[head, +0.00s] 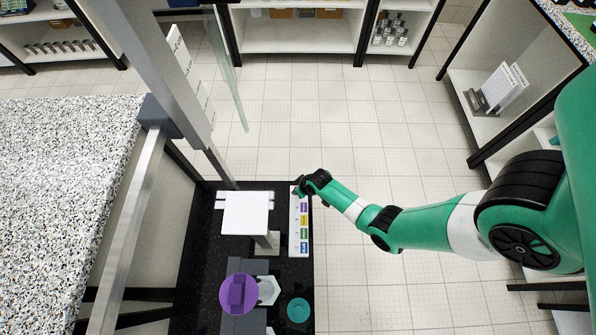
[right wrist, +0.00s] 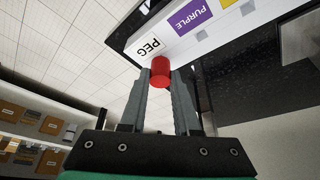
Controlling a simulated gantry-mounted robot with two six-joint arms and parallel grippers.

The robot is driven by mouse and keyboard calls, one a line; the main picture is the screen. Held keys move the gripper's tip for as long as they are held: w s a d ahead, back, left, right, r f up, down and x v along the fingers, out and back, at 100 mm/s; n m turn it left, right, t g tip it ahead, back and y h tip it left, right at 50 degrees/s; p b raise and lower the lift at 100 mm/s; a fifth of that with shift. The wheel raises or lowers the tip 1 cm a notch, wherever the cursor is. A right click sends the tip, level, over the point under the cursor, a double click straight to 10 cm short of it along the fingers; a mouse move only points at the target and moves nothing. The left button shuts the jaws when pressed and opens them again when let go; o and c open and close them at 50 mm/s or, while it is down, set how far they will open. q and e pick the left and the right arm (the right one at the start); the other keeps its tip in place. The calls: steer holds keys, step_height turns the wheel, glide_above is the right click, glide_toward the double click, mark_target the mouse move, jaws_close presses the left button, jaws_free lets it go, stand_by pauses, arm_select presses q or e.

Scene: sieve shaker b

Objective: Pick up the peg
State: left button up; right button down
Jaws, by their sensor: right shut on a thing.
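The peg (right wrist: 160,72) is a short red cylinder between the fingertips of my right gripper (right wrist: 160,82) in the right wrist view. The fingers are shut on it. It is close to the "PEG" label on the white labelled board (right wrist: 131,33); I cannot tell whether it still touches the board. In the head view my right gripper (head: 299,189) is at the far end of this board (head: 295,215), and the peg is too hidden to make out. My left gripper is not in view.
Purple, yellow, green and blue labels run along the board. Left of it is a white square platform (head: 246,212) on a post. Nearer are a purple round piece (head: 238,293) on a grey device and a green disc (head: 298,310). A speckled counter (head: 62,200) is at left.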

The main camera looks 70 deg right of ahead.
step_height(320, 180, up, 4)
steer(key=shift+s+f+p, duration=0.15)
steer(key=shift+f+p, duration=0.05)
steer(key=shift+p, duration=0.9)
steer(key=s+a+r+p, duration=0.6)
steer(key=s+r+p, duration=0.2)
steer(key=s, duration=0.4)
steer(key=shift+a+r+p, duration=0.3)
steer(key=shift+r, duration=0.05)
